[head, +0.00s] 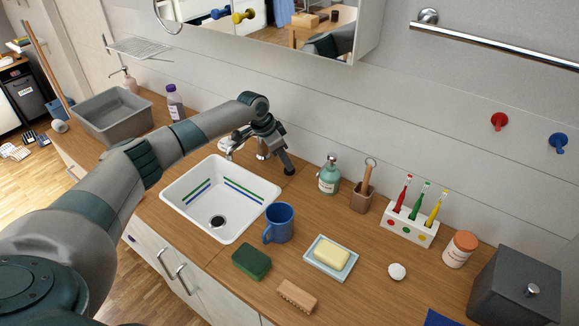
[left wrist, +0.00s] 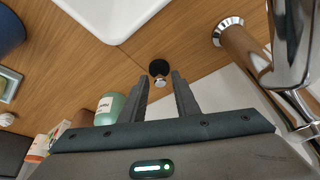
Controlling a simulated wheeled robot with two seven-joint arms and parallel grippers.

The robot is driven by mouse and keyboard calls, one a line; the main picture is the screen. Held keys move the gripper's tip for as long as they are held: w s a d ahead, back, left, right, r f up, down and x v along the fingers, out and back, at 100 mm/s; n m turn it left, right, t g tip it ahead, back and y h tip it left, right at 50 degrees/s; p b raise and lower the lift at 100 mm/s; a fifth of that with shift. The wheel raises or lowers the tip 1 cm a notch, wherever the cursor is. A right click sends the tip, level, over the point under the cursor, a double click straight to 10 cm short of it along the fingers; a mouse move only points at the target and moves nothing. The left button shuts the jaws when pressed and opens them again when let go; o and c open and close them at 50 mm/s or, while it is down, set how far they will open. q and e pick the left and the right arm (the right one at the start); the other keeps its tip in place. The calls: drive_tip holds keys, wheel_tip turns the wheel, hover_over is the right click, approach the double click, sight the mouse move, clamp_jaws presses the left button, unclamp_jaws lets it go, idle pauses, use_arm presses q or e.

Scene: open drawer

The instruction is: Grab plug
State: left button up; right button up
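The plug (left wrist: 159,67) is a small black disc with a metal knob. It rests on the wooden counter behind the white sink, close to the wall. My left gripper (left wrist: 160,77) is open, its two dark fingers apart, with the plug between and just beyond the fingertips in the left wrist view. Contact between fingers and plug cannot be made out. In the head view the left gripper (head: 288,165) points down at the counter right of the faucet, and the plug cannot be told apart from the fingertips there. My right gripper is in neither view.
The sink (head: 222,199) and metal faucet (left wrist: 290,45) are close by. A green soap bottle (head: 329,174), brush holder (head: 362,192) and toothbrush stand (head: 411,222) line the wall to the right. A blue mug (head: 280,223) stands in front. A grey basin (head: 113,117) is at left.

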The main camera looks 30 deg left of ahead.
use_arm(q)
drive_tip(key=shift+x, duration=0.95)
drive_tip(key=shift+r, duration=0.1)
clamp_jaws()
